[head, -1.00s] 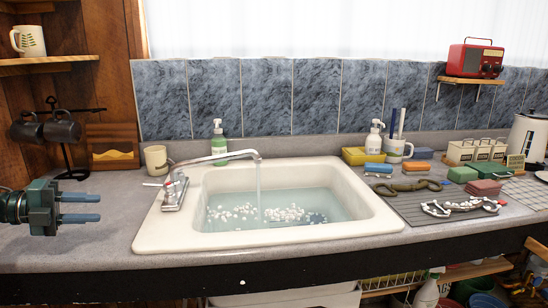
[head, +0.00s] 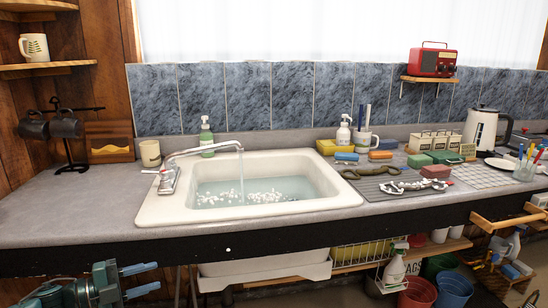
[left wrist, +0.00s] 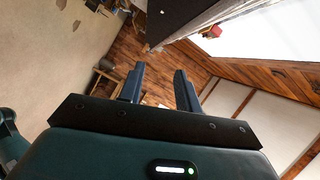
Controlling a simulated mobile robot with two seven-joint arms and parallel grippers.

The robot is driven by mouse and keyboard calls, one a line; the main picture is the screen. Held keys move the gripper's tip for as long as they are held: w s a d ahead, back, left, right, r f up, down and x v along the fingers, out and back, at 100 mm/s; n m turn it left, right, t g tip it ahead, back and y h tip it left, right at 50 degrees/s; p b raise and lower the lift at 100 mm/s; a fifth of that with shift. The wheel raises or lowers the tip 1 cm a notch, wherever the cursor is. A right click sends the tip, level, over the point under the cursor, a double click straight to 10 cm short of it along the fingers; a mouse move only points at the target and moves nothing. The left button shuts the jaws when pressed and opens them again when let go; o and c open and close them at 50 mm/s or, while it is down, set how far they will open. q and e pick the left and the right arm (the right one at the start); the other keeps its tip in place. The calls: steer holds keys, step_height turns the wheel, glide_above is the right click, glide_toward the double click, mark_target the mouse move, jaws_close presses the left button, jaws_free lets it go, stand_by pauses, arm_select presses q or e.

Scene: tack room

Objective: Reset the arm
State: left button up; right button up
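My left gripper (head: 148,277) is at the lower left of the head view, in front of the counter and below its front edge. Its two blue fingers point right and are apart, with nothing between them. In the left wrist view the same two fingers (left wrist: 159,76) are spread and empty, with room wall and floor beyond them. My right gripper is in neither view.
The grey counter (head: 70,215) has a white sink (head: 240,212) with water running into it and white bits floating. A ribbed mat (head: 400,191) bears a bit and other tack. Below are a spray bottle (head: 395,268) and buckets (head: 455,290).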

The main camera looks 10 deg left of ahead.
arm_select(q)
steer(key=s+d+f+n+t+y+p, duration=0.1)
steer(key=s+d+f+n+y, duration=0.15)
steer(key=d+f+n, duration=0.4)
steer(key=s+d+f+n+t+y+p, duration=0.1)
steer(key=s+d+f+n, duration=0.25)
steer(key=d, duration=0.65)
steer(key=s+d+f+n+g+y+p, duration=0.1)
steer(key=s+d+n+g+y+p, duration=0.1)
steer(key=s+d+n, duration=0.7)
steer(key=s+d+g+y, duration=0.1)
steer(key=s+y, duration=0.1)
steer(key=s, duration=0.1)
steer(key=shift+s+d+f+n+g+p, duration=0.3)
steer(key=shift+s, duration=0.1)
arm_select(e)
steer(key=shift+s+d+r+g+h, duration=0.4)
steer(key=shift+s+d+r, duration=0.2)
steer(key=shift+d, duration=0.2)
arm_select(q)
steer(key=shift+y, duration=0.25)
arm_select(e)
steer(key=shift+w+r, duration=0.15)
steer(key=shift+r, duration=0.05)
